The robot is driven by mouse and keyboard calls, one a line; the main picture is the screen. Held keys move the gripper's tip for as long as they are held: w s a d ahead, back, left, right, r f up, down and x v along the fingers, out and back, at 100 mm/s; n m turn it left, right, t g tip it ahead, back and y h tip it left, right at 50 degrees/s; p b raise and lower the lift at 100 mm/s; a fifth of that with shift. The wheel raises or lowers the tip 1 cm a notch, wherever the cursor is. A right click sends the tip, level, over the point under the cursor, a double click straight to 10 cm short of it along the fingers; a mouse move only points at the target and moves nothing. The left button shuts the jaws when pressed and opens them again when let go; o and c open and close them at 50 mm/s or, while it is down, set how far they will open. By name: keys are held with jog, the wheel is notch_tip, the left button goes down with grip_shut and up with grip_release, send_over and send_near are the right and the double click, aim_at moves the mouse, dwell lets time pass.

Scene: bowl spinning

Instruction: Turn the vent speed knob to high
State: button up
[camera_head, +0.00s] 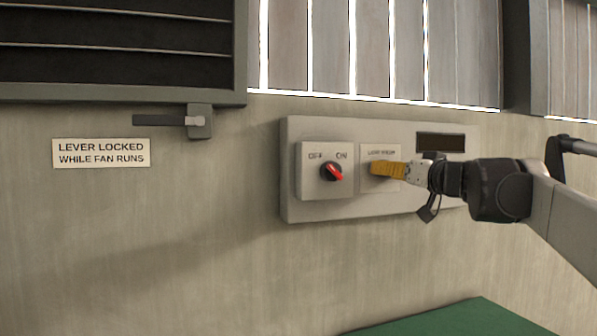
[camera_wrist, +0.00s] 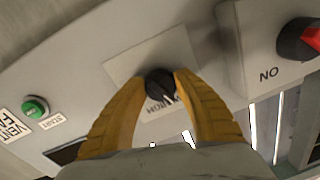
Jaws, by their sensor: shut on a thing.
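The vent speed knob (camera_wrist: 159,84) is a small dark round knob with a white pointer line, on a pale square plate (camera_wrist: 124,64). My gripper (camera_wrist: 164,82) has its two yellow fingers closed on the knob's sides in the wrist view. The plate's label is partly covered by the fingers, and "HIGH" is only partly readable, seen upside down. In the head view my gripper (camera_head: 376,168) reaches in from the right and hides the knob against its plate on the grey control panel (camera_head: 300,211).
Left of the knob plate is a red-tipped OFF/ON switch (camera_head: 332,171), pointing to lower right. A dark display (camera_head: 441,143) sits above my wrist. A green START button (camera_wrist: 35,108) is on the panel. A lever (camera_head: 170,120), a sign (camera_head: 101,153) and a green surface (camera_head: 465,318) also show.

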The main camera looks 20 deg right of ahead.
jog(key=m, duration=0.5)
jog(key=shift+a+m, duration=0.1)
jog(key=shift+m, duration=0.2)
jog(key=shift+r+m+t+h+b, duration=0.1)
jog(key=shift+m+t+h+b, duration=0.25)
jog(key=shift+m, duration=1.95)
jog(key=o, duration=1.2)
jog(key=shift+w, duration=0.1)
jog(key=s, duration=1.2)
jog(key=shift+a+f, duration=0.2)
jog(key=shift+f, duration=0.2)
